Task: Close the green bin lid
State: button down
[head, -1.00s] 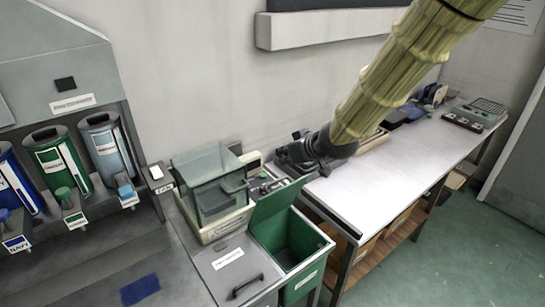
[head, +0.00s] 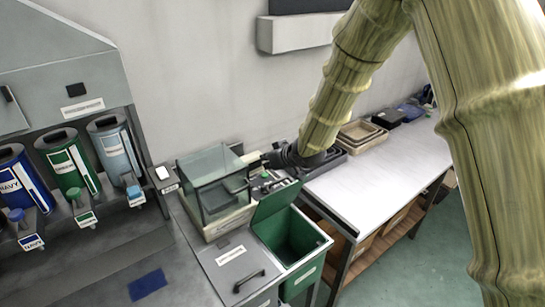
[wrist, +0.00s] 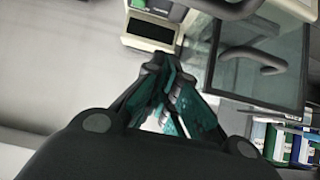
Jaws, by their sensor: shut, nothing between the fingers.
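The green bin (head: 318,247) stands at the front right of the grey counter in the head view. Its green lid (head: 275,204) is open, standing tilted up at the bin's back left edge. The inside of the bin shows. My gripper (head: 270,159) is behind the lid and above it in the picture, near the clear box, apart from the lid as far as I can see. In the wrist view my gripper (wrist: 168,68) has its teal-padded fingers together, with nothing between them. The bin and its lid cannot be made out in the wrist view.
A clear box (head: 215,185) on a pale base stands left of the lid; it also shows in the wrist view (wrist: 258,65). A closed grey lid with a handle (head: 240,264) adjoins the green bin. A white bench (head: 370,180) with trays (head: 358,133) extends right.

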jog(key=s+d+f+p, duration=0.1)
jog(key=s+d+f, duration=0.1)
jog(key=shift+s+f, duration=0.1)
jog(key=shift+s, duration=0.25)
jog(key=shift+s+d, duration=0.1)
